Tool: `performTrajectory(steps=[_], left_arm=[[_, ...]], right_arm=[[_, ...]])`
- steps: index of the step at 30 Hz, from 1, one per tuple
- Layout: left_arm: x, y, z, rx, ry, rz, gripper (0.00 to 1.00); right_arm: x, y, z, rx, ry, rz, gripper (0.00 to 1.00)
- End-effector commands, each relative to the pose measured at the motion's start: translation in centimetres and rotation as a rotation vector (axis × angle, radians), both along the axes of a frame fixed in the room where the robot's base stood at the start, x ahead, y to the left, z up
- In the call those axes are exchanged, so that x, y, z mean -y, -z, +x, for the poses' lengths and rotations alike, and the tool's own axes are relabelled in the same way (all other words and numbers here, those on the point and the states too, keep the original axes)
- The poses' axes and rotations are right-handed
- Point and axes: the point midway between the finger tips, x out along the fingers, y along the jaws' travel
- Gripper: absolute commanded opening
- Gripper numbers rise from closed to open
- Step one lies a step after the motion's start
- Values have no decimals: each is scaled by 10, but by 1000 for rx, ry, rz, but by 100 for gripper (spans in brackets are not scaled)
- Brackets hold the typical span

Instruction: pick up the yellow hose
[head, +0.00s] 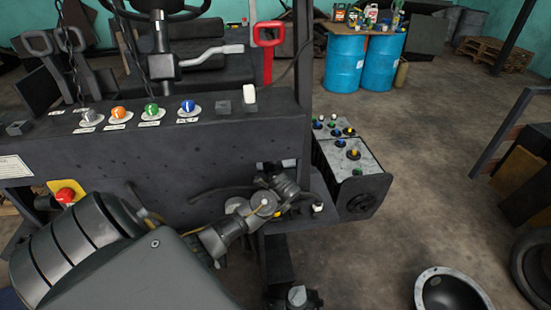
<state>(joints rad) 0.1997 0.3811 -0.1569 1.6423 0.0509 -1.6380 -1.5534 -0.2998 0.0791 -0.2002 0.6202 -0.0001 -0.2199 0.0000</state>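I cannot make out a yellow hose for certain. A thin yellowish line (240,229) runs along grey jointed parts in front of the forklift's dark side panel, and a small yellow spot (278,213) shows beside them. These parts look like my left arm, coming in from the lower left; its dark end (285,187) is near the panel's lower right corner. Whether its fingers are open or shut, or touch anything, is too small and dark to tell. My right gripper cannot be made out.
Blue barrels (345,63) stand behind. A round black bowl-like part (452,290) lies lower right. The middle floor is clear.

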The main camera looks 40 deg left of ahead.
Motion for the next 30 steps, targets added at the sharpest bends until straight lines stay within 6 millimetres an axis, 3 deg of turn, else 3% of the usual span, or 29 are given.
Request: performTrajectory(steps=[2, 15, 25, 30], left_arm=[[0, 0, 0, 0, 0, 0, 58], [0, 0, 0, 0, 1, 0, 1], [1, -2, 1, 1, 2, -1, 0], [5, -13, 5, 3, 10, -1, 0]], right_arm=[[0, 0, 0, 0, 0, 0, 36], [0, 0, 0, 0, 0, 0, 36], [0, 0, -1, -1, 0, 0, 36], [0, 0, -1, -1, 0, 0, 36]])
